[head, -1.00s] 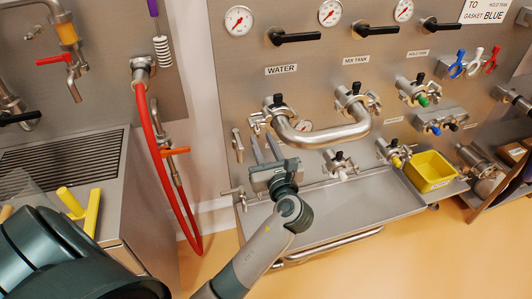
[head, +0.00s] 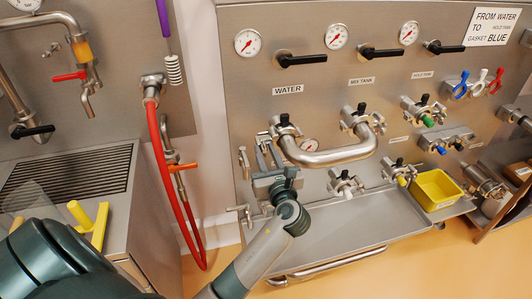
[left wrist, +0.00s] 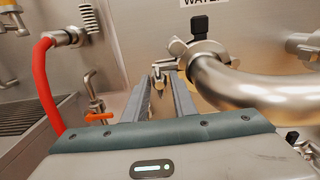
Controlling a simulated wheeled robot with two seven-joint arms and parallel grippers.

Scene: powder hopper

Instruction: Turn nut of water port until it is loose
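The water port (head: 285,130) sits below the WATER label on the steel panel, with a clamp and a bent steel pipe (head: 330,153) joined to it. The clamp's nut (left wrist: 160,72) sticks out on the left side of the port in the left wrist view. My left gripper (head: 267,150) is just below the nut, pointing up at it. Its two fingers (left wrist: 158,84) are apart, with the nut seen between or just beyond their tips. I cannot tell whether they touch it. My right gripper is not in view.
A red hose (head: 170,185) hangs to the left. A steel tray (head: 350,225) juts out below the ports, with a yellow bin (head: 435,188) at its right. More clamped ports (head: 365,120) stand to the right. A sign (head: 492,25) hangs at the top right.

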